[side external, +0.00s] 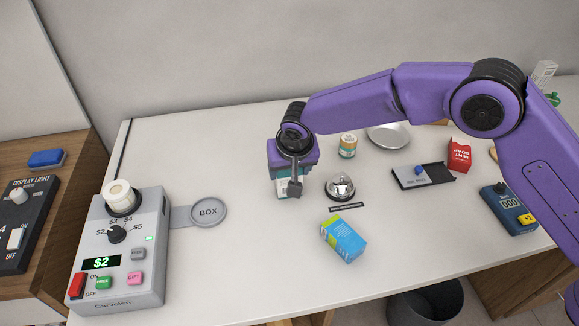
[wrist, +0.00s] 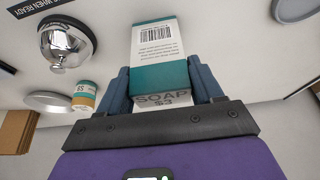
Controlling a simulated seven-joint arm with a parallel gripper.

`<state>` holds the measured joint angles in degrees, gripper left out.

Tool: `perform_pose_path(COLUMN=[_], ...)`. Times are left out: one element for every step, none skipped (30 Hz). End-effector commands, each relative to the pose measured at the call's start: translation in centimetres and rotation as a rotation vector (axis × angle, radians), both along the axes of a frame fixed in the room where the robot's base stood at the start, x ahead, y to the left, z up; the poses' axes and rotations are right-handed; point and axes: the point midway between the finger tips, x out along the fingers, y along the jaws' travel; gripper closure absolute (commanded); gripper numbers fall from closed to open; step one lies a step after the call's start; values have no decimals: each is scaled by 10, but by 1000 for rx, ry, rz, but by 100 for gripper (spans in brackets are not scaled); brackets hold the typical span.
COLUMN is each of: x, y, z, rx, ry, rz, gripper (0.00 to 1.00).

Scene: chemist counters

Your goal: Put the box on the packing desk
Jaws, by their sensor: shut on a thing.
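My gripper (wrist: 158,85) is shut on a white and teal soap box (wrist: 160,60) marked "SOAP S3", with a barcode side in view. In the side external view, my gripper (side external: 290,185) is low over the white counter (side external: 240,270), just left of the bell, and mostly hides the soap box (side external: 282,188). I cannot tell whether the box touches the counter. A blue and green box (side external: 343,240) lies on the counter in front of the bell, apart from my gripper. I cannot tell which surface is the packing desk.
The silver bell (side external: 340,186) stands close to the right of my gripper. A grey machine (side external: 120,245) with a round "BOX" pad (side external: 208,212) is at left. A small jar (side external: 348,145), a metal dish (side external: 388,137) and a red packet (side external: 459,155) are behind. The counter between pad and gripper is clear.

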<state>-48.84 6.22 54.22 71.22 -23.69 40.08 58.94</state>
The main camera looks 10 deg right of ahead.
Motion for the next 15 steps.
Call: perform_pose_path(x=[0, 0, 0, 0, 0, 0, 0, 0, 0, 0, 0, 0, 0, 0, -1], y=[0, 0, 0, 0, 0, 0, 0, 0, 0, 0, 0, 0, 0, 0, 0], z=[-1, -1, -1, -1, -1, -1, -1, -1, -1, -1, -1, 0, 0, 2, 4], rx=[0, 0, 0, 0, 0, 0, 0, 0, 0, 0, 0, 0, 0, 0, 0], ry=[0, 0, 0, 0, 0, 0, 0, 0, 0, 0, 0, 0, 0, 0, 0], rz=[0, 0, 0, 0, 0, 0, 0, 0, 0, 0, 0, 0, 0, 0, 0], gripper=[65, 25, 12, 9, 9, 9, 9, 9, 9, 9, 9, 9, 9, 9, 9])
